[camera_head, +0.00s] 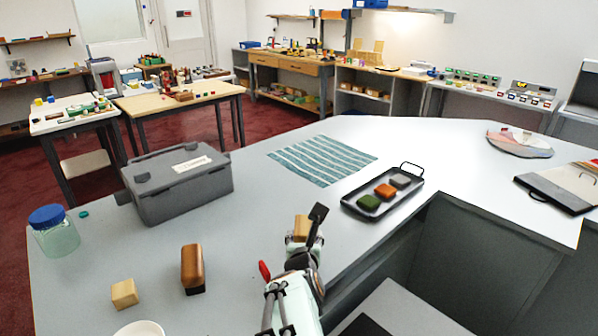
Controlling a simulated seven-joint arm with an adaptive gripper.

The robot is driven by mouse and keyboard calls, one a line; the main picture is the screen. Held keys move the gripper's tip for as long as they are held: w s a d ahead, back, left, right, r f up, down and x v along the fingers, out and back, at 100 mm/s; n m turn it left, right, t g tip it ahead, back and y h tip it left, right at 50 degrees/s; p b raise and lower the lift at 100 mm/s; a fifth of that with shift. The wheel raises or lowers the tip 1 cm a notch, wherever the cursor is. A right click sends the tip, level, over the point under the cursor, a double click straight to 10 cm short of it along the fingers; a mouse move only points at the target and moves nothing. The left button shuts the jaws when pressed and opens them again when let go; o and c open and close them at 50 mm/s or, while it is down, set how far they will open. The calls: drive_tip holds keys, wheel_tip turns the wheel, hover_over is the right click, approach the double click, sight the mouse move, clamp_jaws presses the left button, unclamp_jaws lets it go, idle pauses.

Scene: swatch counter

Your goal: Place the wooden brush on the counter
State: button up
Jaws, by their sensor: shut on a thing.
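My gripper (304,236) is over the counter (245,210), near its front edge. It is shut on a tan wooden piece, which I take to be the wooden brush (301,225). A dark finger stands at the right side of the piece. The gripper hides its lower part, so I cannot see bristles or tell whether it touches the counter.
A brown block with a dark base (192,266) and a small pale wooden block (124,293) stand at left. A grey lidded box (180,185), a jar (54,232), a striped cloth (322,160) and a black tray (408,196) with coloured blocks surround clear counter.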

sight(301, 229)
drive_tip(key=x, duration=0.3)
drive_tip(key=a+x, duration=0.1)
drive_tip(key=x, duration=0.1)
drive_tip(key=shift+w+f, duration=0.15)
drive_tip(key=shift+f, duration=0.1)
drive_tip(key=w+f, duration=0.2)
drive_tip(key=f, duration=0.1)
drive_tip(key=w+a+f, duration=0.1)
drive_tip(key=w+f, duration=0.1)
drive_tip(key=shift+w+a+f, duration=0.1)
drive_tip(key=shift+w+f, duration=0.35)
drive_tip(key=shift+f, duration=1.55)
drive_tip(key=shift+f, duration=0.1)
drive_tip(key=o, duration=1.2)
